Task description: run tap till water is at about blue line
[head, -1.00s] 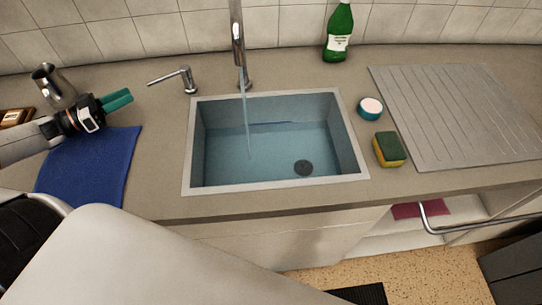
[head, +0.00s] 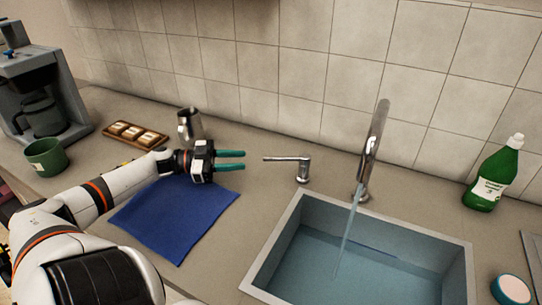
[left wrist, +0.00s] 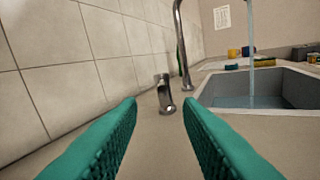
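The chrome tap (head: 372,150) stands behind the sink (head: 285,237), and water (head: 346,243) runs from it into the basin. Water (head: 340,275) covers the basin floor. A short blue line (head: 378,248) shows on the back wall, close to the water's edge; I cannot tell exactly how far apart they are. The separate chrome lever (head: 290,161) stands left of the tap, its handle pointing left. My left gripper (head: 243,160) is left of the lever, apart from it, open and empty. In the left wrist view the lever (left wrist: 164,95) appears between the fingers. My right gripper is out of view.
A blue cloth (head: 175,222) lies below my left gripper. A metal jug (head: 189,127) stands behind it. A wooden tray (head: 135,134), a green mug (head: 46,157) and a coffee machine (head: 40,85) are at left. A green bottle (head: 493,175) is at right.

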